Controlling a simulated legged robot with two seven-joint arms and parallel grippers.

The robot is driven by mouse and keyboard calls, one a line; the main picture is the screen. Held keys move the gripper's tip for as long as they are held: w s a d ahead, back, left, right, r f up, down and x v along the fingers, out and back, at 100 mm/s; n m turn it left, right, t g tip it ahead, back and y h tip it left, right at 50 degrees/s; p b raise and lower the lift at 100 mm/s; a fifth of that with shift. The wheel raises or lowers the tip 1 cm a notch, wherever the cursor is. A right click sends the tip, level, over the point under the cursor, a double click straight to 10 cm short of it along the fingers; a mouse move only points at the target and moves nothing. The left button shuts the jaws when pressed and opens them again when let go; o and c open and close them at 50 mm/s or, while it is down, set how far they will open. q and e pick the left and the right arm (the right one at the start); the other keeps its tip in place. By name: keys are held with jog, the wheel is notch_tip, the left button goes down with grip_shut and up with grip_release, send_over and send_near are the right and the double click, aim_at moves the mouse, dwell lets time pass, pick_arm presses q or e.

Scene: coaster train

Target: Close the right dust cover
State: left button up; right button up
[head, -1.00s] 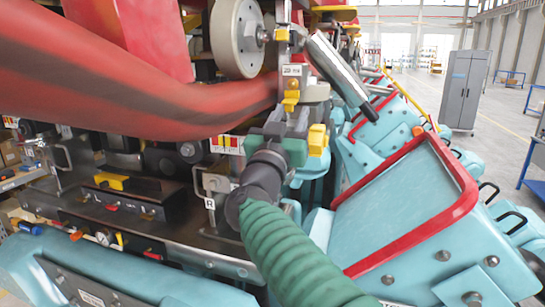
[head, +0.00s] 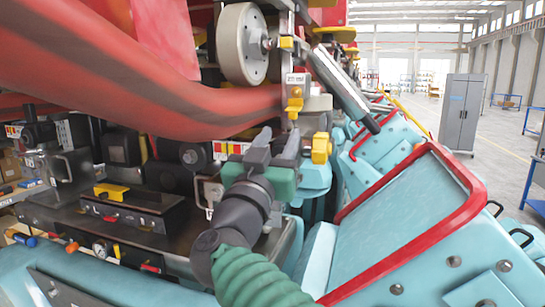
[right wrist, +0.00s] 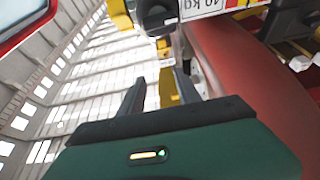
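My right gripper (head: 276,146) stands in front of the red coaster train, its grey fingers pointing up and apart with nothing between them. Its fingers also show spread in the right wrist view (right wrist: 162,92), with a yellow part beyond the gap. A metal bracket (head: 209,188) with a small label plate stands just left of the gripper, partly hidden by it. I cannot tell for certain which part is the right dust cover or how far it is open. A black box with a yellow latch (head: 110,190) sits on the dark ledge to the left. My left gripper is not seen.
A red tube (head: 150,75) crosses above the ledge. A grey wheel (head: 242,44) and a yellow block (head: 321,147) are close to the right gripper. Open floor lies beyond, near a grey cabinet (head: 461,112).

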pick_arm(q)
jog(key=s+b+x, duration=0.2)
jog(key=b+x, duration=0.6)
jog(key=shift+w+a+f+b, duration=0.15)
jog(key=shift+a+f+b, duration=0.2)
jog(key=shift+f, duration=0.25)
pick_arm(e)
jog(key=v, duration=2)
jog(key=shift+a, duration=0.5)
jog(key=shift+s, duration=0.1)
